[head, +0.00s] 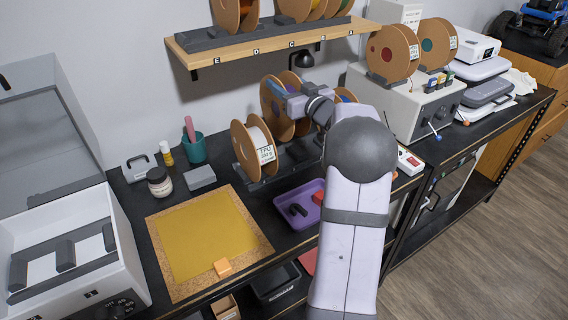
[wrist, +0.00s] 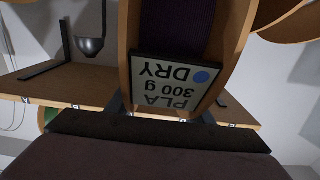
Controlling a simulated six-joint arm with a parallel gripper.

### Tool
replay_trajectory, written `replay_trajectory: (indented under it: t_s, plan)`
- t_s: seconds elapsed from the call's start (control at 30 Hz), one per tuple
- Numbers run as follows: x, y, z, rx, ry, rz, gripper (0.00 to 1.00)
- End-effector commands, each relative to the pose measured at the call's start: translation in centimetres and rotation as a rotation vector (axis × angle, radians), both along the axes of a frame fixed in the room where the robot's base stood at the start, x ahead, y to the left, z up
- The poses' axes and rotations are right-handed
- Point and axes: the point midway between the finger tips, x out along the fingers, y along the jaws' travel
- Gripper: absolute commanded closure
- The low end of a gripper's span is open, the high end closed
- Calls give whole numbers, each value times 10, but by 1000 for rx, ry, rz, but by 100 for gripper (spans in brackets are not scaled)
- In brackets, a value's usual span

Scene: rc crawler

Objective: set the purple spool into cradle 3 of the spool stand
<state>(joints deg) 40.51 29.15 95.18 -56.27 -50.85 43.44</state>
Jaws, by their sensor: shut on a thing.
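The purple spool (head: 272,104) has brown flanges and stands upright over the back part of the spool stand (head: 290,162), behind the white spool. My gripper (head: 279,90) is shut on the purple spool near its upper part. In the wrist view the purple spool (wrist: 190,30) fills the upper middle, with dark purple winding and an upside-down label reading PLA 300 g DRY with a blue dot. A dark gripper part (wrist: 160,130) spans the bottom. I cannot tell whether the spool touches the stand, and the cradle under it is hidden.
A white TPU spool (head: 256,150) sits at the stand's near end. Another spool (head: 346,95) is mostly hidden behind my arm. A lettered wall shelf (head: 262,47) with spools hangs above. A purple tray (head: 294,205) lies in front. A grey box (head: 390,100) bears two spools.

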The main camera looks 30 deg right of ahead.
Motion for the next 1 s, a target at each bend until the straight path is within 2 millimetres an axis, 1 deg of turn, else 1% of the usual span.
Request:
replay_trajectory:
  t_s: [0.17, 0.27, 0.5, 0.6, 0.7, 0.87, 1.0]
  plan:
    - [1, 1, -1, -1, -5, 9, 100]
    - [1, 1, -10, 0, -3, 9, 100]
    - [1, 1, -45, 1, -2, 8, 100]
    - [1, 0, -56, -1, -4, 7, 100]
    - [1, 1, -60, -2, -5, 7, 100]
    - [1, 1, -63, -2, -6, 7, 100]
    - [0, 0, -75, 1, -2, 5, 100]
